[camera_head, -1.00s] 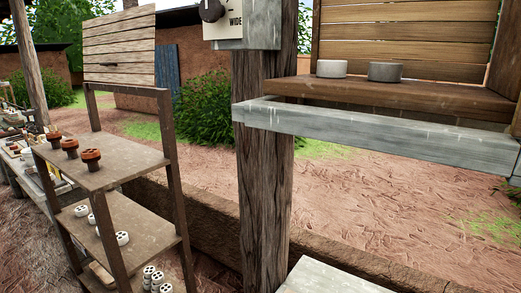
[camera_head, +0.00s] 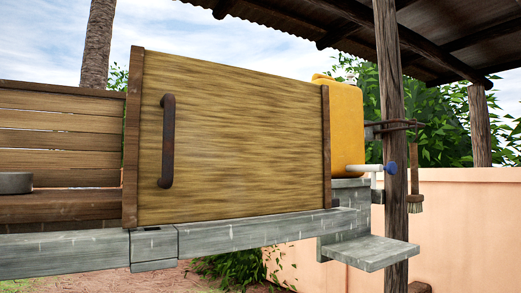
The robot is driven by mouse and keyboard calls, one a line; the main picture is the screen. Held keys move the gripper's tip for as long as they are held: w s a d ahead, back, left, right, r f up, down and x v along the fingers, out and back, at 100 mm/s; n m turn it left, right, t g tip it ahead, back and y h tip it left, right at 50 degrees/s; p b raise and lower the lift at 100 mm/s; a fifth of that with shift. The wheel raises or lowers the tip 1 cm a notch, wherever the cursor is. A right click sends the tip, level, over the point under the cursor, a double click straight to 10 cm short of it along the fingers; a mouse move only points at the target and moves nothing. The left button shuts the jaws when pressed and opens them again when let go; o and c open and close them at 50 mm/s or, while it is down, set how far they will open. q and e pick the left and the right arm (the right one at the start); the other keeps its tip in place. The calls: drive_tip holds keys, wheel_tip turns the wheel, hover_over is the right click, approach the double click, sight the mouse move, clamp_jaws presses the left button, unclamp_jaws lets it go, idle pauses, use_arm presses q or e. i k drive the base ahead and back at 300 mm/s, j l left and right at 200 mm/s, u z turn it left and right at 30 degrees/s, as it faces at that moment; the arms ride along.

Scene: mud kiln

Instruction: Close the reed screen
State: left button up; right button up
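The reed screen (camera_head: 240,135) is a large straw-coloured panel in the middle of the view. It stands upright between dark wooden posts at its left and right edges. A dark vertical bar handle (camera_head: 168,141) is fixed near its left edge. Left of the screen the wooden shelf is uncovered, with a slatted wooden back (camera_head: 60,135) behind it. Whatever stands behind the screen is hidden. Neither of my grippers is in view.
A grey round piece (camera_head: 15,183) sits on the wooden shelf (camera_head: 70,205) at the left. A grey ledge (camera_head: 260,232) runs below the screen. A yellow container (camera_head: 347,120) with a blue-handled tap, a wooden post (camera_head: 390,80) and a hanging brush (camera_head: 415,200) stand at the right.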

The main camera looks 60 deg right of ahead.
sight(204, 141)
drive_tip(key=z, duration=2.05)
